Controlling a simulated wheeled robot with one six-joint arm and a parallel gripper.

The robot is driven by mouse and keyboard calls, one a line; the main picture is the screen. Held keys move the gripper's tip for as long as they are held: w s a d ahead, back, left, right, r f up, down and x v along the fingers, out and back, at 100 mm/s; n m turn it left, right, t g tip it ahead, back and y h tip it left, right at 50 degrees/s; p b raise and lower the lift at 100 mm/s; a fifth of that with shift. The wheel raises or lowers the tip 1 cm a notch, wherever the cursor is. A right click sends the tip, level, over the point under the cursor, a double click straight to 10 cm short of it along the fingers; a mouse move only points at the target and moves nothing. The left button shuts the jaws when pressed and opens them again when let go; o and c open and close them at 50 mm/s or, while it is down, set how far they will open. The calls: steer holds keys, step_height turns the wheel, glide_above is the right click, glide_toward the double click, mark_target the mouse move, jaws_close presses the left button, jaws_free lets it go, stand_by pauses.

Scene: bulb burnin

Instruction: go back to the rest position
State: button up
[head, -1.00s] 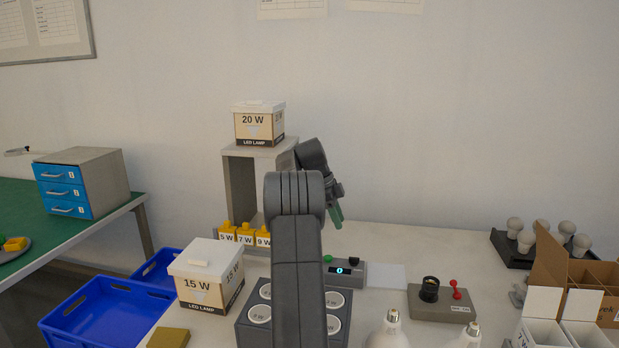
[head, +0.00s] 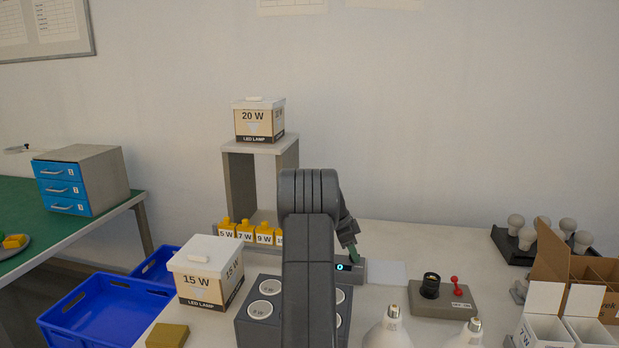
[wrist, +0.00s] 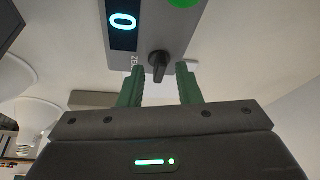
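My gripper (wrist: 160,88) shows in the wrist view with its two green fingers apart and nothing between them. Beyond the fingertips is a grey meter box with a lit display reading 0 (wrist: 123,20), a black knob (wrist: 158,66) and a green button (wrist: 184,2). The knob appears between and beyond the fingertips; I cannot tell the exact gap. In the head view, my arm stands in the middle and partly hides the meter box (head: 378,270). One green finger of my gripper (head: 354,254) shows just above that box.
A grey shelf (head: 288,160) bears the 20 W box (head: 259,122). The 15 W box (head: 204,275), a socket block (head: 245,325) and a tester with a red lever (head: 445,298) stand on the table. Bulbs (head: 392,328) stand in front; cartons (head: 560,300) are at right.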

steer(key=n, duration=0.2)
steer(key=n+t+p, duration=0.1)
steer(key=n, duration=0.1)
steer(key=shift+s+d+r+t, duration=0.1)
steer(key=shift+s+r+t, duration=0.05)
steer(key=shift+t, duration=0.15)
steer(key=n+t+y+p, duration=0.1)
steer(key=n+p, duration=0.1)
steer(key=n, duration=0.1)
steer(key=shift+s+r+n+p, duration=0.1)
steer(key=shift+n+p, duration=0.2)
steer(key=shift+p, duration=0.1)
steer(key=n+y+p, duration=0.1)
steer(key=n+p, duration=0.2)
steer(key=p, duration=0.1)
steer(key=shift+d+t, duration=0.1)
steer(key=shift+t, duration=0.2)
steer(key=n+y+p, duration=0.1)
steer(key=n+p, duration=0.2)
steer(key=p, duration=0.3)
steer(key=shift+t, duration=0.3)
steer(key=shift+n+y+p, duration=0.3)
steer(key=shift+n+p, duration=0.1)
steer(key=shift+p, duration=0.05)
steer(key=shift+f, duration=0.2)
steer(key=shift+s, duration=0.1)
